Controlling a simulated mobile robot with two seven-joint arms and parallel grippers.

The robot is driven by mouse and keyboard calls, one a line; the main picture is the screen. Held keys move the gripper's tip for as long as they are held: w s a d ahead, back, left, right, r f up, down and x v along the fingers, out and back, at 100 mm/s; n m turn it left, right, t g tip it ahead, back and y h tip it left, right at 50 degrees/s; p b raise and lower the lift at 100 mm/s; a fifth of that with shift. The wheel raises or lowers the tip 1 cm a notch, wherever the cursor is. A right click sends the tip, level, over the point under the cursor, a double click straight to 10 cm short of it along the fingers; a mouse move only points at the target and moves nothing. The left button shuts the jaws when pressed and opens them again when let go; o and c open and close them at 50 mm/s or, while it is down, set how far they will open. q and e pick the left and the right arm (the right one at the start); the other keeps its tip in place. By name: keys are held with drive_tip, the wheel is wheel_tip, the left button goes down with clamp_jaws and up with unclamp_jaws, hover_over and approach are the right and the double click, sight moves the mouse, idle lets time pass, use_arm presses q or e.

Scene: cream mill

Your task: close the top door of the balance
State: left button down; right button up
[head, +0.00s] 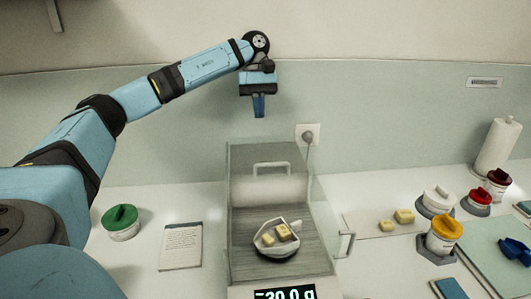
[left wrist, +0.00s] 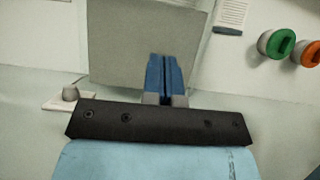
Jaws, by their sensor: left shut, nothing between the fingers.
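The balance (head: 233,272) stands on the counter in the middle of the head view, with clear glass walls. Its top door, a grey tinted panel with a pale handle (head: 272,166), is toward the back; the pan area in front of it shows openly. I cannot tell exactly how far the door is open. In the left wrist view a grey panel (left wrist: 120,50) lies beyond my fingers. My left gripper (head: 259,112) is shut and empty, pointing down above and behind the balance, apart from the handle. My right gripper is out of view.
A white dish (head: 265,241) with yellow pieces sits on the pan. A side handle (head: 347,244) juts out at the right. A green-lidded jar (head: 121,222) and a notepad (head: 181,246) stand left. A wall socket (head: 307,133) is behind. Lidded jars (head: 445,234) stand right.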

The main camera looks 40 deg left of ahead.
use_arm(q)
approach(261, 176)
drive_tip(key=f, duration=0.1)
drive_tip(key=w+a+f, duration=0.1)
drive_tip(key=a+f, duration=0.1)
drive_tip(key=shift+w+f, duration=0.35)
drive_tip(key=shift+f, duration=0.05)
drive_tip(key=s+d, duration=0.2)
drive_tip(key=shift+d, duration=0.35)
drive_tip(key=shift+s+d+r, duration=0.1)
drive_tip(key=shift+s+d, duration=0.2)
drive_tip(key=shift+d, duration=0.1)
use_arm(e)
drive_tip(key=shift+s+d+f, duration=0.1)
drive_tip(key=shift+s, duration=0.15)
use_arm(q)
drive_tip(key=shift+d, duration=0.1)
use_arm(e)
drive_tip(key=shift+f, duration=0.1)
